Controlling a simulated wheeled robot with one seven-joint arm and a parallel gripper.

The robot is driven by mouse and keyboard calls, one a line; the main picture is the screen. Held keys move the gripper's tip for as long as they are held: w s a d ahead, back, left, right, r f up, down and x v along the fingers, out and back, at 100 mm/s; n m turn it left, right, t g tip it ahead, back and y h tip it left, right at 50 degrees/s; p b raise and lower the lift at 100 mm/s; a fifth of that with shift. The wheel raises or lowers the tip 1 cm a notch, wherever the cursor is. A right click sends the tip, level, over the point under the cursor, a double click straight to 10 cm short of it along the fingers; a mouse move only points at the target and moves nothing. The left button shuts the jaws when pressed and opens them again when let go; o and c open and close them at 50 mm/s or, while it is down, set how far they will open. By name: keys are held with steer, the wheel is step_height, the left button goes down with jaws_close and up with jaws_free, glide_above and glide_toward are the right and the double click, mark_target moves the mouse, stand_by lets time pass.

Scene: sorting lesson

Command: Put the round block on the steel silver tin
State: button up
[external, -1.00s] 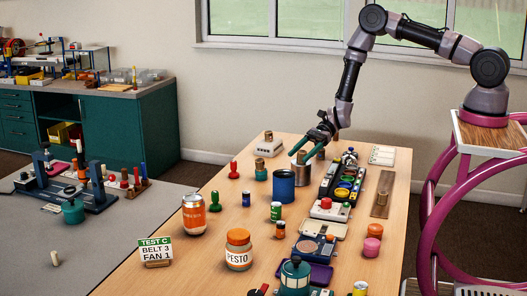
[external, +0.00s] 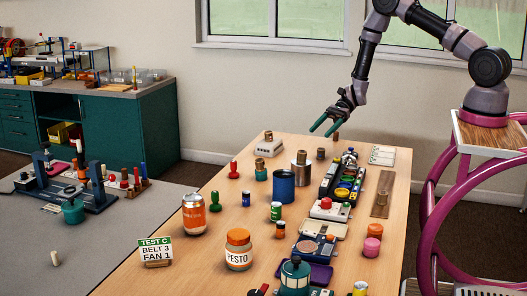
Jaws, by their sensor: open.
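The steel silver tin (external: 301,173) stands upright on the wooden table, just right of a dark blue cylinder. A small brown round block (external: 301,157) appears to rest on top of the tin, upright and near its middle. My gripper (external: 323,128) is open and empty, above and to the right of the tin, clear of both it and the block. Its green fingers point down to the left.
The blue cylinder (external: 283,186) stands close in front of the tin. A small dark brown cylinder (external: 321,154) is to its right.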

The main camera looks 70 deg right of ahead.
steer(key=s+a+r+n+g+h, duration=0.1)
steer(key=s+a+r+n, duration=0.15)
steer(key=r, duration=0.65)
steer(key=s+a+r+n+g+h, duration=0.15)
steer(key=s+r+n, duration=0.25)
steer(key=r, duration=0.4)
steer(key=s+a+r+n+g+h, duration=0.1)
steer(key=s+r+n, duration=0.3)
steer(key=r, duration=0.5)
steer(key=s+d+r+n+t+h, duration=0.2)
steer(key=s+r+n+h, duration=0.1)
steer(key=s+r, duration=0.5)
steer(key=s+d+r+n+t+h, duration=0.2)
steer(key=s+r+n, duration=0.3)
steer(key=s, duration=0.8)
step_height(320, 180, up, 3)
steer(key=shift+r+t+h, duration=0.1)
steer(key=shift+t+h, duration=0.45)
steer(key=shift+h, duration=0.3)
